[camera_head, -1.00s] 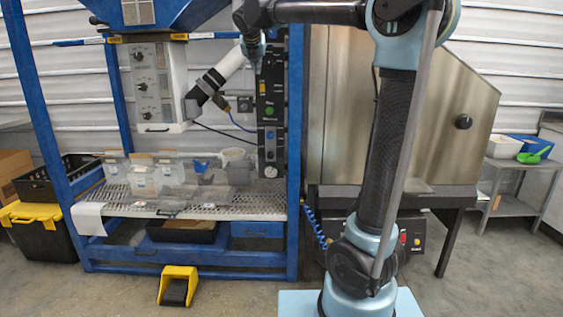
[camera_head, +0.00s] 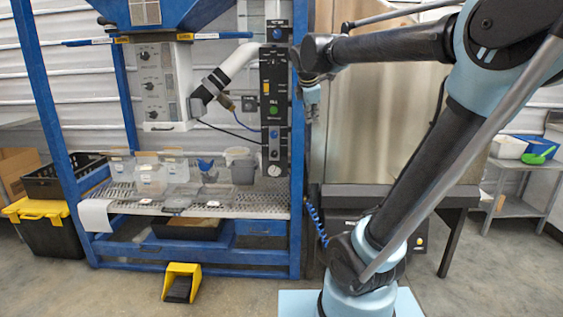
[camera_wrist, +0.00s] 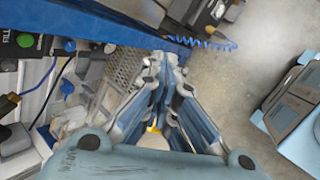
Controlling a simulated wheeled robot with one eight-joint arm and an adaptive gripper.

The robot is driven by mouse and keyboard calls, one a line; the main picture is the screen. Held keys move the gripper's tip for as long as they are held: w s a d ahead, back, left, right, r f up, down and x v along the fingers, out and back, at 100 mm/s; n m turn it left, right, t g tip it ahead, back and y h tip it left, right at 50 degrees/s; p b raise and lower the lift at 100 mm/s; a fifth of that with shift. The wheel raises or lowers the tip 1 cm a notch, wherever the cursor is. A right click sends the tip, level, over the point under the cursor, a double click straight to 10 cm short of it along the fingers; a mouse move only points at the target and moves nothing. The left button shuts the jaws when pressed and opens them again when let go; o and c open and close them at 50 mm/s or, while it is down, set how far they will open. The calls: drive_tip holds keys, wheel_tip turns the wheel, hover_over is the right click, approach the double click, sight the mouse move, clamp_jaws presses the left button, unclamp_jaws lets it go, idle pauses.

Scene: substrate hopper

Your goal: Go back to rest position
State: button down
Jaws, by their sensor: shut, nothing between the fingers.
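My gripper (camera_head: 312,100) hangs at the right front post of the blue hopper frame (camera_head: 296,200), in front of the steel cabinet. In the wrist view its fingers (camera_wrist: 165,62) point away from the camera and their tips are together, with nothing seen between them. In the head view the gripper is small and partly lost against the post. My arm reaches left from its column, with the elbow high at the upper right.
The black control panel (camera_head: 273,110) with a green button is just left of my gripper. Clear tubs stand on the perforated shelf (camera_head: 240,208). The steel cabinet (camera_head: 385,130) is behind my arm. A yellow pedal (camera_head: 181,270) lies on the floor.

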drive_tip(key=s+d+f+m+g+y, duration=0.1)
drive_tip(key=s+d+f+m, duration=0.3)
drive_tip(key=s+f+m, duration=0.6)
drive_tip(key=s+d+f+m+g, duration=0.3)
drive_tip(key=s+f+m, duration=0.7)
drive_tip(key=s+f, duration=0.8)
drive_tip(key=shift+d+f+g+y, duration=0.3)
drive_tip(key=shift+d+f+y, duration=0.1)
drive_tip(key=shift+d+f, duration=0.2)
drive_tip(key=shift+w+f, duration=0.15)
drive_tip(key=shift+w, duration=0.3)
